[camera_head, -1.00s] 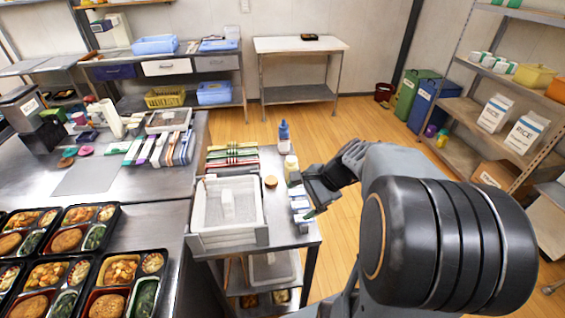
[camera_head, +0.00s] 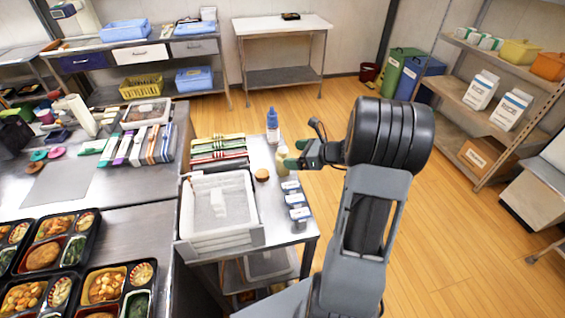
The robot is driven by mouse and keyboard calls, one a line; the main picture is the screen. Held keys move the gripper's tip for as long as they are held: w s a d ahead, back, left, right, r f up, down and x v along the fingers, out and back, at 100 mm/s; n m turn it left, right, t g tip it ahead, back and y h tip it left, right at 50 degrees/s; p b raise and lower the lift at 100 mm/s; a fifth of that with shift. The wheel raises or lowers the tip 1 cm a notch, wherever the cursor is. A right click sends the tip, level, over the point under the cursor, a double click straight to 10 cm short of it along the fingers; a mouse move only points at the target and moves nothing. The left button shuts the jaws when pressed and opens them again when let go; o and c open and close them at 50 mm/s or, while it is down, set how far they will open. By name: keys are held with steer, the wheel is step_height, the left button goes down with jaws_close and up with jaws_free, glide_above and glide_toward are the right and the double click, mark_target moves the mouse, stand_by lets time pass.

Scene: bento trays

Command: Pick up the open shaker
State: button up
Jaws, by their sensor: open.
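A small pale cream bottle or shaker (camera_head: 283,158) stands upright on the narrow metal side table (camera_head: 268,226), behind the row of small containers. I cannot make out whether its top is open. A round brown disc (camera_head: 262,174), perhaps a lid, lies just left of it. My gripper (camera_head: 296,154) is open, with green fingertips pointing left. It is right beside the cream shaker and overlaps its right edge in the picture. I cannot tell whether they touch. Nothing shows held in the jaws.
A blue bottle (camera_head: 272,126) stands behind the shaker. A white crate (camera_head: 182,212) and a stack of coloured packets (camera_head: 218,147) lie to the left. Open floor (camera_head: 440,240) lies right of my arm.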

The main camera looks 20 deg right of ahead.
mark_target(288, 153)
steer(key=shift+d+p+x, duration=0.25)
steer(key=shift+p+x, duration=0.1)
steer(key=shift+x, duration=2.35)
steer(key=shift+w, duration=0.15)
steer(key=shift+c, duration=0.2)
steer(key=c, duration=1)
